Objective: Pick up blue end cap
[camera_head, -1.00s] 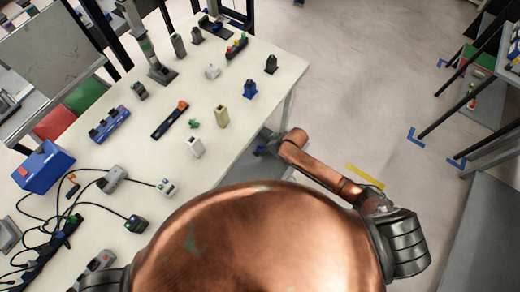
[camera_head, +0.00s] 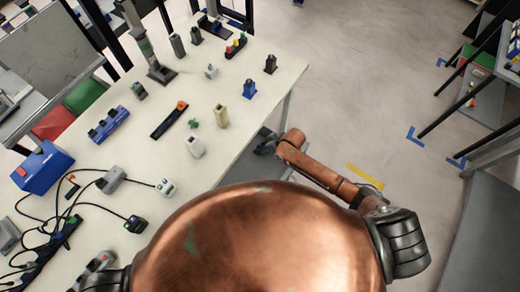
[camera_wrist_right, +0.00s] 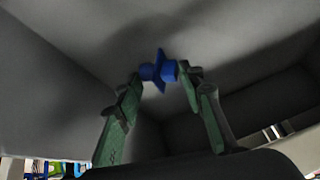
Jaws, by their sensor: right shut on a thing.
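The blue end cap (camera_wrist_right: 158,70) shows in the right wrist view, with a round flange and a narrower body. My right gripper (camera_wrist_right: 163,80) is shut on it, with its green fingers on either side of the cap. A pale grey surface lies behind the cap; I cannot tell whether they touch. In the head view my right gripper (camera_head: 265,143) is low beside the table's right edge, small and partly hidden, and the cap cannot be made out there. My left gripper is not in view.
The white table (camera_head: 235,150) holds several small parts, a blue box (camera_head: 43,167), cables and a blue-based part (camera_head: 249,89). Grey walls surround the gripper in the wrist view. Open floor (camera_head: 350,100) lies right of the table, with a dark rack (camera_head: 490,110) at far right.

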